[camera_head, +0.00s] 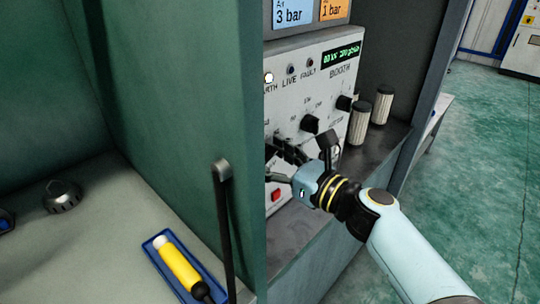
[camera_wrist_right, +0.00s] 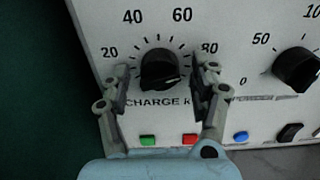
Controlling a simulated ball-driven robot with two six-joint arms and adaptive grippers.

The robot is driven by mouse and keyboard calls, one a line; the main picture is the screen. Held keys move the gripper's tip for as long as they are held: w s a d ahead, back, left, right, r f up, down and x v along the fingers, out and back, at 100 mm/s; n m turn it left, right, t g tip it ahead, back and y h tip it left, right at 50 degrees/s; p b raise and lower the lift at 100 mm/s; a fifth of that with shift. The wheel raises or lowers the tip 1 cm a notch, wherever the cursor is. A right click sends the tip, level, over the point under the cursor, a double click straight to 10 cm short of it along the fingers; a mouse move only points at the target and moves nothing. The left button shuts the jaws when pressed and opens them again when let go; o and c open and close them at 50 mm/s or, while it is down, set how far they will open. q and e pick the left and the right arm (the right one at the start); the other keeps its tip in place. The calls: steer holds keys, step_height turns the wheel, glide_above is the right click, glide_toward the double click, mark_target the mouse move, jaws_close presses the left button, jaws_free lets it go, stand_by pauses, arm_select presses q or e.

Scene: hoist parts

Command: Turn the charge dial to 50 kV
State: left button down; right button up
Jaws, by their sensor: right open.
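The charge dial (camera_wrist_right: 160,70) is a black round knob on a pale panel in the right wrist view. Printed numbers 20, 40, 60 and 80 stand around it, with part of the word CHARGE below. A faint light mark shows at its lower right; I cannot tell its setting for sure. My right gripper (camera_wrist_right: 164,76) is open, one finger on each side of the dial; contact is not clear. In the head view my right gripper (camera_head: 277,163) reaches the panel's left part and largely hides the dial. My left gripper is not in view.
The control panel (camera_head: 330,82) has a green display (camera_head: 342,54), too small to read surely, and other black knobs (camera_head: 310,124). A green wall edge (camera_head: 240,100) stands close left of my gripper. Below the dial are a green button (camera_wrist_right: 147,140) and a red button (camera_wrist_right: 190,139).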

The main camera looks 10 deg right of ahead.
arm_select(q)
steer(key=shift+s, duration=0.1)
arm_select(e)
steer(key=c, duration=1.1)
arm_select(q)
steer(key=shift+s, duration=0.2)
arm_select(e)
steer(key=shift+c, duration=0.2)
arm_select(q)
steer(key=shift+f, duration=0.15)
